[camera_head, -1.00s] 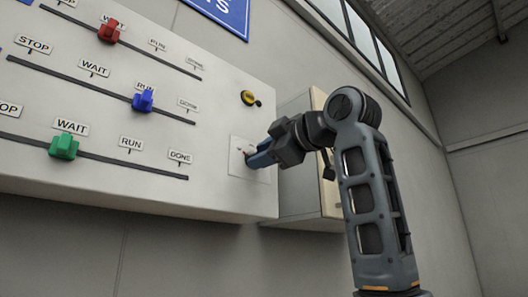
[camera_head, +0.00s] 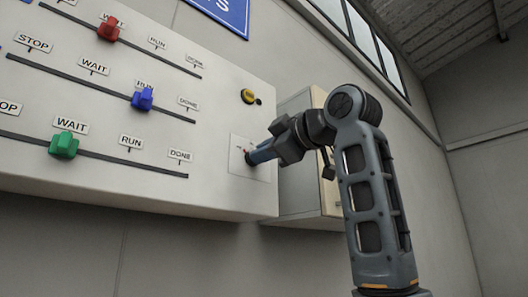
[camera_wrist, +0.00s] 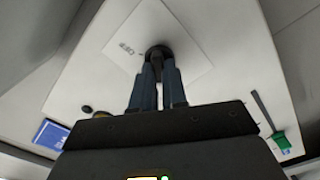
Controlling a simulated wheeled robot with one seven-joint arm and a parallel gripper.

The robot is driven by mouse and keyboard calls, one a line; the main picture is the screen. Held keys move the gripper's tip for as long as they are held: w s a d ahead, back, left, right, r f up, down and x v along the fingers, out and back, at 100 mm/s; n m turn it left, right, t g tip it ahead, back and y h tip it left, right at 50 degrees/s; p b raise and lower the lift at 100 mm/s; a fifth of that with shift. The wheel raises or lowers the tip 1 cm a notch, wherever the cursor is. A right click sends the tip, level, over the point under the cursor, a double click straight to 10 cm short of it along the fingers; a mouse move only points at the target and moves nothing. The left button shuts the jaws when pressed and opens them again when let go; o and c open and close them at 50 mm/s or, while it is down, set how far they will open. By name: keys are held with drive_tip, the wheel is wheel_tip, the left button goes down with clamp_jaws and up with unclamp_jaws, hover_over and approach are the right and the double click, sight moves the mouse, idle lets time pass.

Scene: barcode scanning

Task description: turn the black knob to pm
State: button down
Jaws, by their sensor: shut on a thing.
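The black knob (camera_wrist: 158,51) sits on a white square plate on the panel. The plate (camera_head: 262,171) is at the lower right of the panel. A label reading "OFF" shows on the plate in the wrist view. Other labels are hidden or too small to read. My gripper (camera_head: 250,159) reaches the plate from the right, and in the wrist view its two blue fingers (camera_wrist: 159,68) are shut on the knob. Which way the knob points is unclear.
The panel (camera_head: 215,110) carries red (camera_head: 109,29), blue (camera_head: 142,99) and green (camera_head: 64,146) sliders on rails with labels. A yellow and black round part (camera_head: 249,97) sits above the plate. A grey box (camera_head: 296,185) stands right of the panel, close behind my arm.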

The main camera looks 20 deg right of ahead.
drive_tip(key=m, duration=1.1)
drive_tip(key=shift+d, duration=0.1)
idle(0.5)
drive_tip(key=c, duration=1.2)
unclamp_jaws()
drive_tip(key=shift+o, duration=0.2)
drive_tip(key=b+v, duration=0.2)
drive_tip(key=v, duration=0.5)
drive_tip(key=shift+s+b, duration=0.3)
drive_tip(key=shift+d+r, duration=0.1)
